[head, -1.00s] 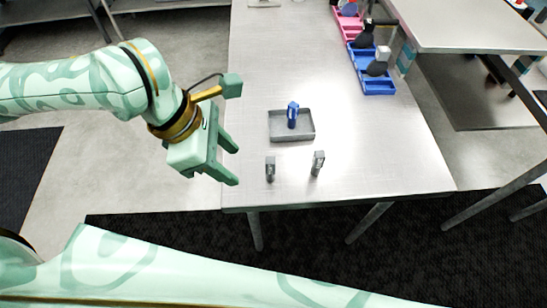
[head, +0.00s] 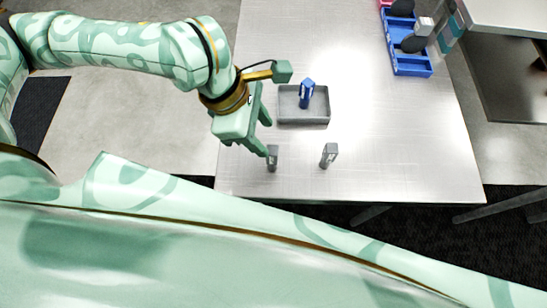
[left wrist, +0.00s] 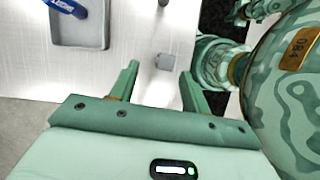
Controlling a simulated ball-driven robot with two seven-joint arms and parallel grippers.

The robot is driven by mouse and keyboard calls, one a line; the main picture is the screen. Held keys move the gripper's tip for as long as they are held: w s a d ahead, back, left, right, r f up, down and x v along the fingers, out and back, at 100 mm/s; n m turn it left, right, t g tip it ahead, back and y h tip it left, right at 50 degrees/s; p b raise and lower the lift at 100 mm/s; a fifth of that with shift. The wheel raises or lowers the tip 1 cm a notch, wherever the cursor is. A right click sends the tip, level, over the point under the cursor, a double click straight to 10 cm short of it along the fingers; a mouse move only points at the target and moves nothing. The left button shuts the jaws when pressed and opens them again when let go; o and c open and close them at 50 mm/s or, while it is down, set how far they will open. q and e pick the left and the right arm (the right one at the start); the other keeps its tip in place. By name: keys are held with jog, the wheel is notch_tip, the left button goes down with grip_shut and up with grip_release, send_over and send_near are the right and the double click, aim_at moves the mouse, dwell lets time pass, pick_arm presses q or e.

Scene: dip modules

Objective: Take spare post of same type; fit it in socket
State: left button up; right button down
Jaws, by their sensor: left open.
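Two small grey upright pieces stand apart on the table in front of the tray, a left one (head: 272,158) and a right one (head: 329,155); I cannot tell which is a post or a socket. My left gripper (head: 265,137) is open and empty, left of the tray and close to the left grey piece. In the left wrist view a grey block (left wrist: 166,62) shows between and beyond the fingertips. My right gripper is out of view.
The metal table (head: 400,150) is clear to the right of the grey pieces. A blue bin (head: 412,71) with dark and pale items stands at the back right. The table's front edge runs just in front of the grey pieces.

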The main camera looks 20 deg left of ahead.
aim_at(272, 150)
pick_arm(q)
jog(key=shift+d+f, duration=0.15)
jog(key=shift+f, duration=0.15)
jog(key=x, duration=0.1)
jog(key=b+x, duration=0.1)
jog(key=x, duration=0.3)
jog(key=shift+s+d+f+b, duration=0.1)
jog(key=shift+s+b, duration=0.25)
grip_shut()
